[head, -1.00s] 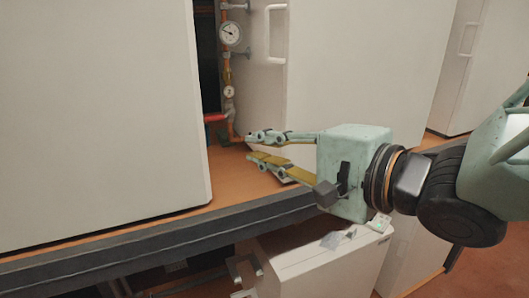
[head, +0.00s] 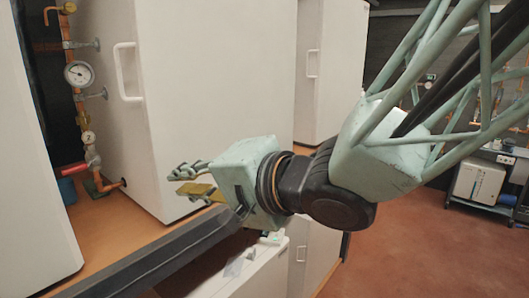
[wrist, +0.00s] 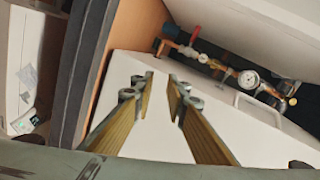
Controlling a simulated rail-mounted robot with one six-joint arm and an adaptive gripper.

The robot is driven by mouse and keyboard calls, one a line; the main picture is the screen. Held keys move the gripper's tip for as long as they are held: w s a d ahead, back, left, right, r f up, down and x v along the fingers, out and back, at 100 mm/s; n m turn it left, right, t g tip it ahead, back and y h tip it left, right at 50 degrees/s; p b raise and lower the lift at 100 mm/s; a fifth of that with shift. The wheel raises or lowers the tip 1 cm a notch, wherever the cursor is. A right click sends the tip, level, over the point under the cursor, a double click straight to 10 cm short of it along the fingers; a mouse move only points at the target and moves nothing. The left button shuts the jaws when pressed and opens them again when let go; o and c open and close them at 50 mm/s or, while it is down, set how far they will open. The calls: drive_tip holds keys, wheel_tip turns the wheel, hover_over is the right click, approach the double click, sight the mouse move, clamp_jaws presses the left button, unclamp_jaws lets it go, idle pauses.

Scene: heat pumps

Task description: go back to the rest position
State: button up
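My gripper (head: 182,182) is pale green with yellow-lined fingers. In the head view it points left, in front of a white cabinet and above the dark edge of the orange shelf. In the wrist view the two fingers of my gripper (wrist: 161,84) stand apart with an empty gap between them. Nothing is held. The white cabinet face fills the space beyond the fingertips. No contact with it shows.
Copper pipes with a pressure gauge (head: 78,74) stand between a left white cabinet (head: 30,200) and the white cabinet with a handle (head: 215,75). A white box (head: 250,272) sits below the shelf (head: 170,250). Open reddish floor (head: 410,250) lies right.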

drive_tip(key=w+d+f+t+h, duration=0.1)
drive_tip(key=w+d+h, duration=0.15)
drive_tip(key=d, duration=0.45)
drive_tip(key=w+d+t+h, duration=0.1)
drive_tip(key=w+d+h, duration=0.15)
drive_tip(key=d, duration=0.55)
drive_tip(key=s+d+f+h+b, duration=0.1)
drive_tip(key=s+d+h, duration=0.2)
drive_tip(key=d, duration=0.4)
drive_tip(key=s+d+f+h, duration=0.2)
drive_tip(key=s+d, duration=0.1)
drive_tip(key=d, duration=0.5)
drive_tip(key=s+d+f+n+g, duration=0.1)
drive_tip(key=s+d+g, duration=0.1)
drive_tip(key=s, duration=0.6)
drive_tip(key=s+d+f+n+g+h, duration=0.1)
drive_tip(key=s+d+f+n+g, duration=0.1)
drive_tip(key=s, duration=0.6)
drive_tip(key=s+d+f+n+g+b, duration=0.1)
drive_tip(key=s+d+f+g, duration=0.1)
drive_tip(key=s, duration=0.6)
drive_tip(key=shift+d+g+h, duration=0.3)
drive_tip(key=shift+d+g, duration=0.1)
drive_tip(key=shift+d, duration=0.3)
drive_tip(key=shift+d, duration=0.1)
